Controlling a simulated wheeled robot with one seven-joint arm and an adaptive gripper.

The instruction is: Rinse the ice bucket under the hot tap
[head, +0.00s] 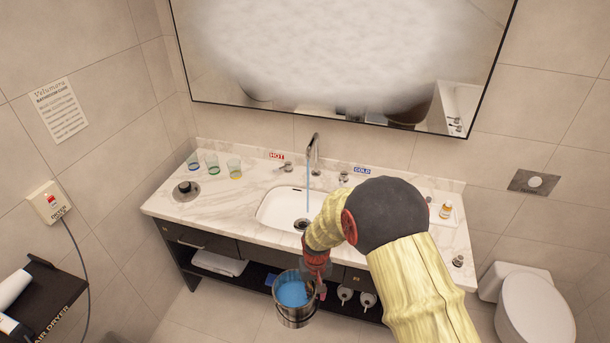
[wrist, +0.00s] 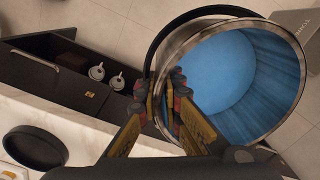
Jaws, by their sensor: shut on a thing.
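The ice bucket (head: 295,312) is a metal pail with a blue inside and a dark handle; in the wrist view its open mouth and blue interior (wrist: 225,70) face the camera. My gripper (head: 318,270) is shut on its rim side; in the wrist view the fingers (wrist: 168,100) sit at the rim beside the handle. Whether they pinch wall or handle is unclear. The bucket hangs in front of the counter, apart from the sink (head: 275,212). A bluish stream falls from the tap (head: 314,150) into the sink. The hot handle (head: 285,168) is beside the red HOT label (head: 277,156).
The marble counter (head: 230,190) carries several glasses (head: 212,163) at left and a small tray with a bottle (head: 446,210) at right. The cold handle (head: 344,177) is right of the tap. A toilet (head: 535,310) stands at right. The mirror (head: 340,50) is fogged.

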